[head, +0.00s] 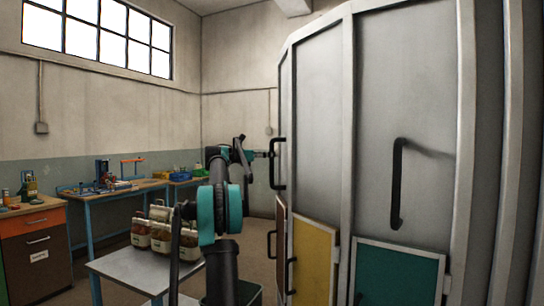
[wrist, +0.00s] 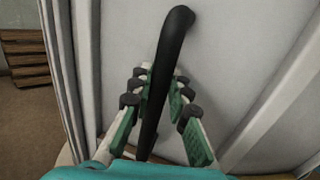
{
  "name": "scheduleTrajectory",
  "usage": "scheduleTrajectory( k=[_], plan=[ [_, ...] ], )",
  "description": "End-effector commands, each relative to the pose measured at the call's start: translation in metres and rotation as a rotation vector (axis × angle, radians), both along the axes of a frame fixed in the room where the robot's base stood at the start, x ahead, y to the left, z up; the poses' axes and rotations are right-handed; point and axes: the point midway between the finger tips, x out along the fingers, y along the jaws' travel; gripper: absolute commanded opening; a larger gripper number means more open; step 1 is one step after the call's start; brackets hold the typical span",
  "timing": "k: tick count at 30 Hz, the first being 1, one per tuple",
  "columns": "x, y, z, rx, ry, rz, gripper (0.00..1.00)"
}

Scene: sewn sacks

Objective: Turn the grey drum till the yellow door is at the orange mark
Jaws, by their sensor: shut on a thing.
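The grey drum (head: 405,85) fills the right half of the head view, a tall faceted body with black bar handles on its panels. The yellow door (head: 313,258) is low on the drum, left of a teal door (head: 400,272). My gripper (head: 268,154) is at the black handle (head: 278,178) on the drum's left side. In the wrist view my gripper (wrist: 160,88) has its fingers on both sides of the black handle (wrist: 165,70), shut on it. I cannot see the orange mark in either view.
Workbenches with tools (head: 120,189) and a drawer cabinet (head: 38,250) line the left wall. Some brown floor shows between them and the drum.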

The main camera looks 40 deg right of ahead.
Motion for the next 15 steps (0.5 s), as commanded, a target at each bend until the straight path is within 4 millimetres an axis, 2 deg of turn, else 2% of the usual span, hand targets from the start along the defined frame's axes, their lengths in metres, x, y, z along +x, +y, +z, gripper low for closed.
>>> scheduleTrajectory(
  k=[1,6,15],
  plan=[
    [0.0015,0.0012,-0.0042,0.007,-0.004,0.0,0.18],
    [0.0003,0.0004,-0.003,0.006,-0.002,-0.001,0.39],
    [-0.0006,0.0005,-0.0016,0.004,-0.002,-0.002,0.39]
  ],
)
